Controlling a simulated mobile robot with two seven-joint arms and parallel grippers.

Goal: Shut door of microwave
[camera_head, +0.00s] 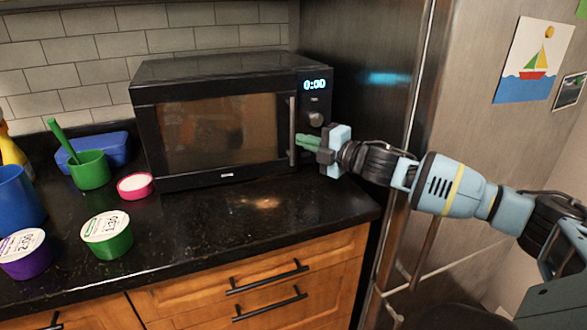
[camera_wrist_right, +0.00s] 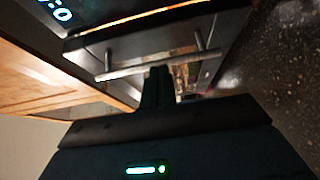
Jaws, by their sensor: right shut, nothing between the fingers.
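The black microwave (camera_head: 215,68) stands on the dark counter against the tiled wall. Its door (camera_head: 222,178) lies nearly flush with the front; I cannot tell whether it is fully shut. The upright silver handle (camera_head: 292,118) is at the door's right edge and also shows in the right wrist view (camera_wrist_right: 125,73). My right gripper (camera_head: 299,141) is shut and empty, its green fingertips at the handle. In the right wrist view the fingertips (camera_wrist_right: 160,70) are close to the handle bar; I cannot tell whether they touch. My left gripper is out of view.
A steel fridge (camera_head: 375,60) stands close to the right. On the counter left of the microwave are a green cup (camera_head: 90,172), a pink-rimmed tub (camera_head: 135,187), a green tub (camera_head: 108,236) and a purple tub (camera_head: 25,256). Counter in front of the microwave (camera_head: 230,215) is clear.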

